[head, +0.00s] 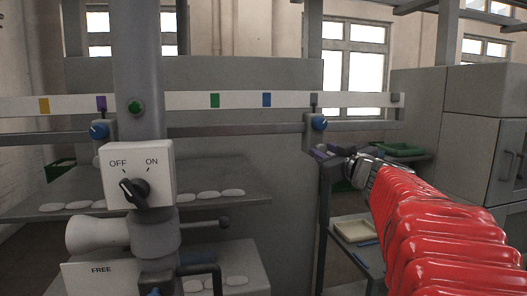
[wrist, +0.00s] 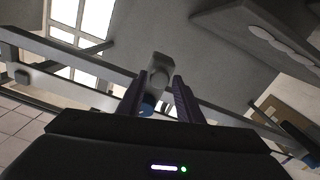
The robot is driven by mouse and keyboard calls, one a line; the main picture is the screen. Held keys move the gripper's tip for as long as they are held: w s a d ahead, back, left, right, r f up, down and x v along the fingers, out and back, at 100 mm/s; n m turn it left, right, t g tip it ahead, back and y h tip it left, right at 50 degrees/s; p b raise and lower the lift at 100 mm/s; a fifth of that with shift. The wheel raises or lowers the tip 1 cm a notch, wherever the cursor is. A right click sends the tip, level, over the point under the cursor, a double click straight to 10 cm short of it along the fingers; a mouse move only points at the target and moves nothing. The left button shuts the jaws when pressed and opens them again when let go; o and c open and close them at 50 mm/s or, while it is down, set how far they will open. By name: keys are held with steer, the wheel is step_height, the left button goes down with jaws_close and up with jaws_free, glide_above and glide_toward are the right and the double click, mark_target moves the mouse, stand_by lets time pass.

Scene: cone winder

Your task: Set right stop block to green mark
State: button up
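The right stop block (head: 310,126) sits on the rail, a grey block with a blue knob (head: 319,123) on its front and a dark tab (head: 314,99) over the white scale strip. The green mark (head: 214,100) lies well to its left on the strip, with a blue mark (head: 266,100) between. My gripper (head: 323,153) is just below the block, its dark purple fingers apart. In the wrist view, the grey block (wrist: 159,72) shows between and beyond the open fingers (wrist: 159,92), the blue knob (wrist: 147,104) partly hidden. I cannot tell whether the fingers touch it.
A left stop block (head: 99,131) with its blue knob sits near a purple mark. A column with an OFF/ON switch box (head: 138,174) stands in front at left. A shelf (head: 240,188) with white pads runs below the rail. A side table with a tray (head: 354,232) is at lower right.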

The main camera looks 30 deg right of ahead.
jaws_close()
stand_by(0.3)
steer(key=shift+a, duration=0.1)
